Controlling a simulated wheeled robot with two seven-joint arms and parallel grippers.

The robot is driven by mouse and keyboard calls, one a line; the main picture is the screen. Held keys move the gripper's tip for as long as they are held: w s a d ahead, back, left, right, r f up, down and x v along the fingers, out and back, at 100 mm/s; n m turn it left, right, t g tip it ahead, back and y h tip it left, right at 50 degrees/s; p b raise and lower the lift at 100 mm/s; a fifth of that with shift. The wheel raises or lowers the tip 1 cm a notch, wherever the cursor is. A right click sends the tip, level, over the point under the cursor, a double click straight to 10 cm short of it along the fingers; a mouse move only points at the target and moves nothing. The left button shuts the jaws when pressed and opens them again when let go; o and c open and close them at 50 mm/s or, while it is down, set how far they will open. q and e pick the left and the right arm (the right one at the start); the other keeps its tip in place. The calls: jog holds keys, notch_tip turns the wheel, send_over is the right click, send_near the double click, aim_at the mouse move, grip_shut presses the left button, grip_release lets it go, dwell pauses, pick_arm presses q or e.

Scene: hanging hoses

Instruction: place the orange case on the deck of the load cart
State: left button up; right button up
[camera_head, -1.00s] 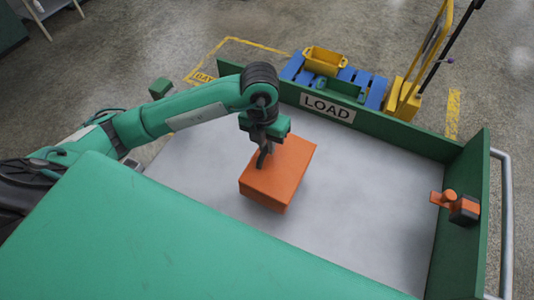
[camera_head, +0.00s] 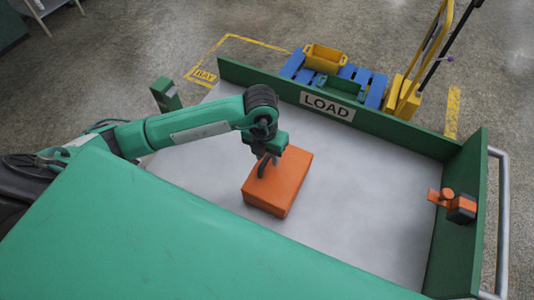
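The orange case (camera_head: 280,187) is a box at the middle of the grey deck (camera_head: 355,190) of the load cart, low and seemingly resting on it. My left gripper (camera_head: 266,166) points down at the case's upper left part, with its dark fingers at the top of the case. It appears shut on the case, though the grip itself is partly hidden. My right gripper is not in view.
A green wall with a LOAD sign (camera_head: 327,106) closes the deck's far side. A green end wall (camera_head: 466,215) with an orange and black fitting (camera_head: 455,205) stands at the right. A green surface (camera_head: 190,240) covers the foreground. The deck right of the case is clear.

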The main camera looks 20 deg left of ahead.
pick_arm(q)
jog(key=shift+r, duration=0.1)
notch_tip(320, 180, up, 12)
jog(key=b, duration=0.2)
jog(key=shift+a+b, duration=0.4)
jog(key=shift+a, duration=0.05)
dwell(0.3)
